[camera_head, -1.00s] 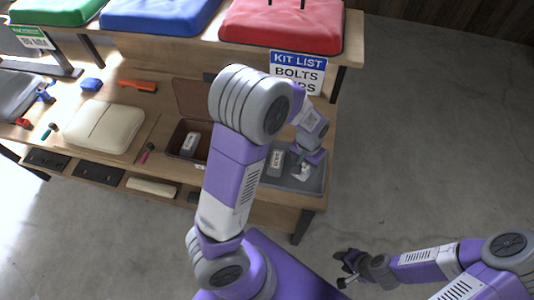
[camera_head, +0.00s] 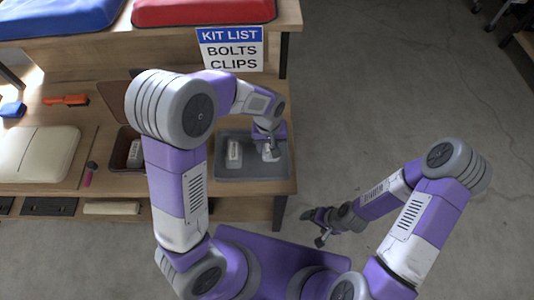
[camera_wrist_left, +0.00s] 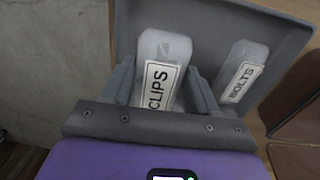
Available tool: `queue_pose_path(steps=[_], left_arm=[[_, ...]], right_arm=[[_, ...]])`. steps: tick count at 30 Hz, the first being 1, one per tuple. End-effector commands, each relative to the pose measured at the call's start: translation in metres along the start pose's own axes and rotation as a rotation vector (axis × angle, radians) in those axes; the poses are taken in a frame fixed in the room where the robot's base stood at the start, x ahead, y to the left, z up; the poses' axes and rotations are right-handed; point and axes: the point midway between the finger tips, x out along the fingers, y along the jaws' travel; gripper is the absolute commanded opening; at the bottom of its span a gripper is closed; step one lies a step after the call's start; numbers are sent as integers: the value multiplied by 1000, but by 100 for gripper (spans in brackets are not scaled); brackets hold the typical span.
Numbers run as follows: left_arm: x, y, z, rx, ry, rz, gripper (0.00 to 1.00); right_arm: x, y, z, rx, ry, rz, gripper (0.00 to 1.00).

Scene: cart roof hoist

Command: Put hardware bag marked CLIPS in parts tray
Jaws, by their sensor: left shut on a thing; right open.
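A pale, clear bag marked CLIPS (camera_wrist_left: 160,75) sits between the fingers of my left gripper (camera_wrist_left: 163,92) in the left wrist view. My left gripper also shows in the head view (camera_head: 269,149), low at the right part of the grey parts tray (camera_head: 254,172). The gripper is shut on the bag, which is over or in the tray; I cannot tell whether it touches the floor. A bag marked BOLTS (camera_wrist_left: 243,72) lies in the same tray, apart from the CLIPS bag. My right gripper (camera_head: 316,224) is open and empty, away from the bench.
A kit list sign (camera_head: 231,50) reading BOLTS, CLIPS hangs behind the tray. A brown box (camera_head: 124,160) with a pale item inside stands left of the tray. Red (camera_head: 200,10) and blue (camera_head: 55,18) cushions lie on the upper shelf. Open floor lies to the right.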

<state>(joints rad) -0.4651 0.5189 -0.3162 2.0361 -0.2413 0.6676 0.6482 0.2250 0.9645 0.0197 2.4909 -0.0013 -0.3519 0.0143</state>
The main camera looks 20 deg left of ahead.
Motion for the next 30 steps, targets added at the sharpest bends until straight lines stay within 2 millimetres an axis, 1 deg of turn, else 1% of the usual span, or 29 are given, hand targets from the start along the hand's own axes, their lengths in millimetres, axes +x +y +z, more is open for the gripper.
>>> queue_pose_path(steps=[1,5,10,12,19,23,24,29,30], left_arm=[[6,0,0,-1,0,0,26],[14,-1,0,0,0,0,26],[39,-2,0,0,-1,-1,26],[46,-2,0,0,0,0,26],[45,-2,-1,1,2,2,26],[49,-2,-1,1,2,2,26],[50,-2,0,1,2,1,61],[49,-2,0,1,1,1,85],[49,-2,0,1,1,1,85]], right_arm=[[2,1,0,0,0,0,85],[4,1,0,0,1,0,85],[10,4,-1,0,1,0,85],[12,4,-1,0,1,0,85],[11,4,-1,0,1,0,85],[14,5,-1,0,1,0,85],[14,5,-1,0,1,0,85],[13,5,-1,0,0,0,85],[13,5,-1,0,0,0,85]])
